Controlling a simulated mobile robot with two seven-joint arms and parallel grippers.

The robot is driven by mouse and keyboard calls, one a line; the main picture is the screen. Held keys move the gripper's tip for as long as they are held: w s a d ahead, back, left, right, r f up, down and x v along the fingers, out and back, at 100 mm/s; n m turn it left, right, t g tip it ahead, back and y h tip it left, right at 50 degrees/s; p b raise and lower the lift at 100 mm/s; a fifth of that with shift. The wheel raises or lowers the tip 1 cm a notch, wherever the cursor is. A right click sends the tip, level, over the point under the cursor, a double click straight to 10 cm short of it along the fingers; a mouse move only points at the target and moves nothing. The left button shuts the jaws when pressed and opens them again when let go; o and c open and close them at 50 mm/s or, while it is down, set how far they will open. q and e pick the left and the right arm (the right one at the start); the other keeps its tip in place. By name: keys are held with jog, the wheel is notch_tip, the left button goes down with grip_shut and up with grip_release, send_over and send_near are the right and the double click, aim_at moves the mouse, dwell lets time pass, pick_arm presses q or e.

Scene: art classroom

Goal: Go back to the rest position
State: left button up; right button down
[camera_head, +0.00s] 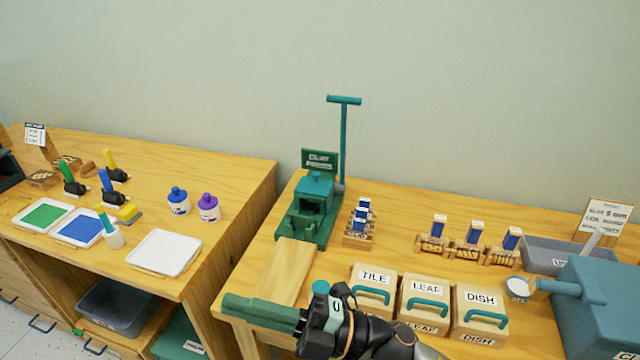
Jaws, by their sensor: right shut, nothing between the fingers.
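My right gripper (232,308) comes in from the bottom of the head view, its teal fingers pointing left. It is shut and empty, and shows over the front left corner of the right table, in front of the wooden board (283,270) of the clay press. I cannot tell its exact height above the table. My left gripper is not in view.
The green clay press (314,195) stands behind my right gripper. Wooden boxes labelled TILE (374,277), LEAF (425,288) and DISH (480,298) stand to its right. The left table holds trays (165,253) and paint bottles (179,201). A gap separates the tables.

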jog(key=w+d+f+m+t+h, duration=0.45)
jog(key=d+f+m+t, duration=0.2)
jog(key=m, duration=0.35)
jog(key=w+d+f+m+t+h, duration=0.3)
jog(key=d+f+m+t+h, duration=0.3)
jog(key=m+t, duration=0.3)
jog(key=s+d+f+m+g+h, duration=0.4)
jog(key=s+d+f, duration=0.3)
jog(key=f, duration=0.4)
jog(key=s+d+f+m+g+h, duration=0.4)
jog(key=s+d+f+m+h, duration=0.1)
jog(key=f, duration=0.6)
jog(key=shift+s+d+f+m, duration=0.15)
jog(key=shift+s+d+m, duration=0.55)
jog(key=shift+s+d, duration=0.4)
jog(key=c, duration=1.6)
grip_release()
jog(key=shift+a, duration=0.15)
